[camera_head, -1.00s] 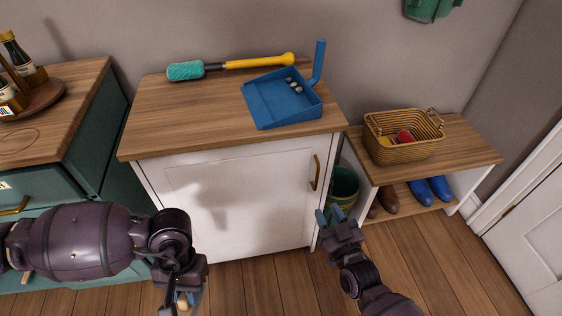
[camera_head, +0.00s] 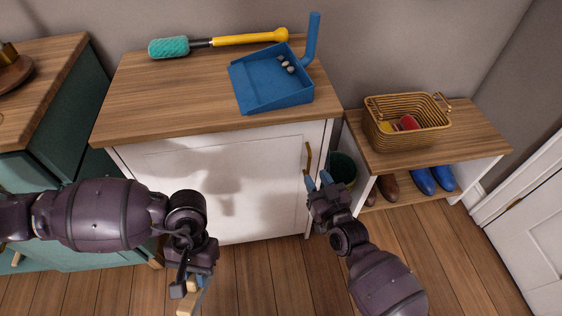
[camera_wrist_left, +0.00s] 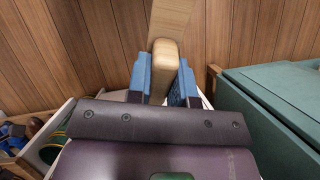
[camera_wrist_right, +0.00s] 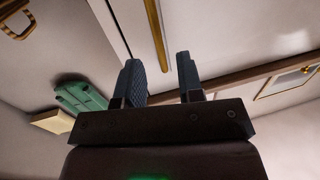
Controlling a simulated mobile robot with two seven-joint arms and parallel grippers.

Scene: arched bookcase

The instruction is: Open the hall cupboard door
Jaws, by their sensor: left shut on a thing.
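The white cupboard door (camera_head: 235,165) is shut under a wooden top. Its upright brass handle (camera_head: 308,158) is near the door's right edge. My right gripper (camera_head: 318,181) is open and empty, just below and beside the handle. In the right wrist view the handle (camera_wrist_right: 156,38) lies ahead of the parted fingers, not between them. My left gripper (camera_head: 197,283) is low in front of the cupboard, shut on a pale wooden piece (camera_wrist_left: 165,68). The left wrist view shows this piece between the blue fingers; what it belongs to is unclear.
A blue dustpan (camera_head: 270,85) with small pebbles and a yellow-handled brush (camera_head: 250,39) lie on the cupboard. A low bench (camera_head: 470,137) with a basket (camera_head: 405,125) and shoes stands right, a green bucket (camera_head: 343,168) beside the cupboard. The front floor is clear.

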